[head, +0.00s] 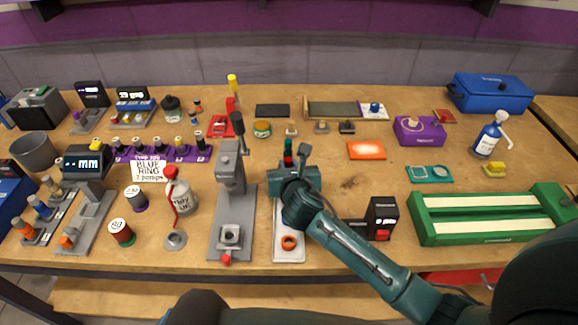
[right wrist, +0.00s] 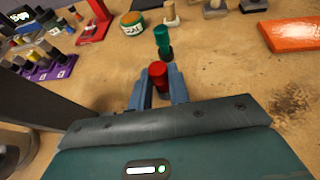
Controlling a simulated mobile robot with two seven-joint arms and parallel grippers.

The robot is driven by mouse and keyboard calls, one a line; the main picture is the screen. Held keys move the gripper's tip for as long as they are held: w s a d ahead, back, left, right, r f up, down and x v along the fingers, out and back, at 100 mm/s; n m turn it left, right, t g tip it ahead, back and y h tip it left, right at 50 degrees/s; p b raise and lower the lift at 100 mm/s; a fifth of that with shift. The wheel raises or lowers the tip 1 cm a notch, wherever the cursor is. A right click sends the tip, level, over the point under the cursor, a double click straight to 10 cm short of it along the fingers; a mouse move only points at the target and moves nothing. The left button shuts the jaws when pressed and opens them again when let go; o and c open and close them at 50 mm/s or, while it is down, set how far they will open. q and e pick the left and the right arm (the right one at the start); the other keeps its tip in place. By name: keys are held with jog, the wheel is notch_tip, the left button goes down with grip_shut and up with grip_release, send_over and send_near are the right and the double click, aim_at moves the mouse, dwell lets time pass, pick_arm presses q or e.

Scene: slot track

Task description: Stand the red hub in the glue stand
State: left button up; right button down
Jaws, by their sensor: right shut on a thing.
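My right gripper (head: 292,176) is shut on the red hub, a small red cylinder. The red hub (right wrist: 158,76) stands up between the fingertips (right wrist: 158,90) in the right wrist view; its lower part is hidden by the gripper. In the head view only a bit of red shows above the gripper. A dark green stepped cylinder (right wrist: 163,42) shows just beyond the hub, and also in the head view (head: 288,147). I cannot tell for certain which fixture is the glue stand. My left gripper is not in view.
A grey press (head: 232,170) stands left of the gripper. A pale plate with an orange ring (head: 289,242) lies in front, partly under my arm. Bare tabletop lies right of the gripper.

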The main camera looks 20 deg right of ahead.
jog(key=shift+f, duration=0.1)
jog(key=c, duration=1.3)
grip_release()
jog(key=shift+s+r, duration=0.25)
jog(key=p+v, duration=0.1)
jog(key=v, duration=1)
jog(key=shift+s+a, duration=0.1)
jog(key=shift+s, duration=0.15)
